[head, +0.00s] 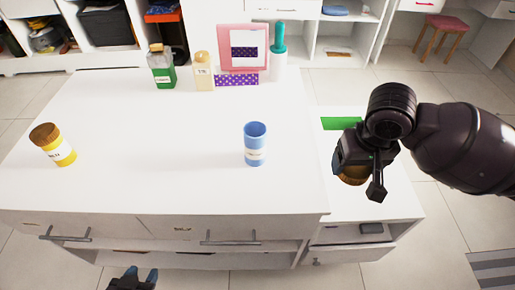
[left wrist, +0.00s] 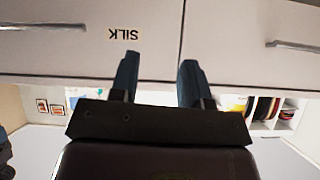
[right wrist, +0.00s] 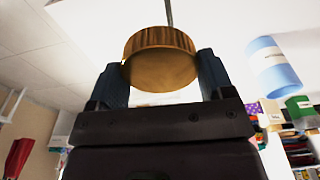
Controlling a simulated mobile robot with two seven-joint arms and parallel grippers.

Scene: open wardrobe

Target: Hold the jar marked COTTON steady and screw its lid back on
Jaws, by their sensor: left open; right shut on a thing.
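A blue open jar (head: 255,150) with a white label stands upright on the white top, right of its middle; its label is too small to read surely. It also shows in the right wrist view (right wrist: 275,68). My right gripper (right wrist: 161,66) is shut on a round golden-brown lid (right wrist: 160,70). In the head view the lid (head: 352,176) hangs below the gripper, right of the top and apart from the blue jar. My left gripper (head: 133,278) is open and empty, low in front of the drawers; its two fingers (left wrist: 159,75) are apart in the left wrist view.
A yellow jar with a brown lid (head: 53,145) stands at left. A green bottle (head: 162,70), a cream bottle (head: 203,72), a pink frame (head: 243,35) and a white-and-teal item (head: 279,50) stand at the back. Drawer handles (head: 228,238) jut out in front. The middle is clear.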

